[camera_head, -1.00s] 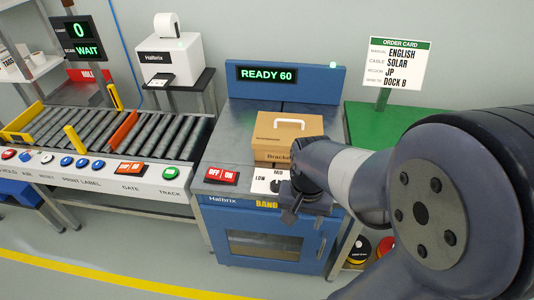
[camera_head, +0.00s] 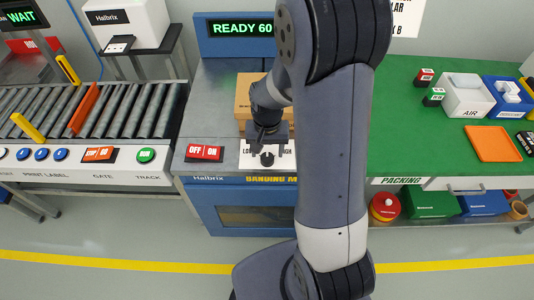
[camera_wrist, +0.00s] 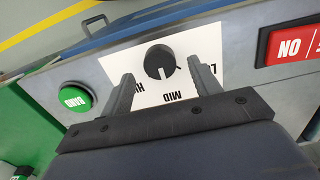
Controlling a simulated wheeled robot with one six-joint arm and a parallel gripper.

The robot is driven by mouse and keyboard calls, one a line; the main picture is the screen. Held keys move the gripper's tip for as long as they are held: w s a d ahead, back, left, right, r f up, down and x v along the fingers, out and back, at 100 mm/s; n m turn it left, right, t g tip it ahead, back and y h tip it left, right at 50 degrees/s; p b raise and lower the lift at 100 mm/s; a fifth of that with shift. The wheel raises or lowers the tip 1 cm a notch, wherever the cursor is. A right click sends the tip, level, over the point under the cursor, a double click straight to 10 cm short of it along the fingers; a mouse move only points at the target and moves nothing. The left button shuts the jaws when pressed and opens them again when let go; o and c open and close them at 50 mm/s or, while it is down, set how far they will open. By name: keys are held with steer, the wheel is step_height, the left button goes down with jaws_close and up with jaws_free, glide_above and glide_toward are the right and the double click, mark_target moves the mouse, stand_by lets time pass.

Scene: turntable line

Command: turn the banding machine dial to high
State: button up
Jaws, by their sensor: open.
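The banding machine (camera_head: 235,215) is blue and grey, with a display reading READY 60. Its black dial (camera_wrist: 158,60) sits on a white LOW, MID, HIGH plate (camera_wrist: 150,93), seen upside down in the wrist view. A small pale mark on the dial faces roughly toward MID. In the head view the dial (camera_head: 267,159) is just in front of my gripper (camera_head: 267,148). In the wrist view my gripper (camera_wrist: 162,70) is open, one finger on each side of the dial with gaps; I cannot tell if it touches.
A red OFF/ON switch (camera_head: 204,152) is left of the plate. A green BAND button (camera_wrist: 75,97) is on the plate's other side. A cardboard box (camera_head: 249,92) stands behind the gripper. The roller conveyor (camera_head: 110,105) is left, the green packing table (camera_head: 420,150) right.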

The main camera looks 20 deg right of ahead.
mark_target(267, 159)
steer(key=shift+f, duration=1.25)
steer(key=shift+c, duration=0.3)
steer(key=c, duration=0.9)
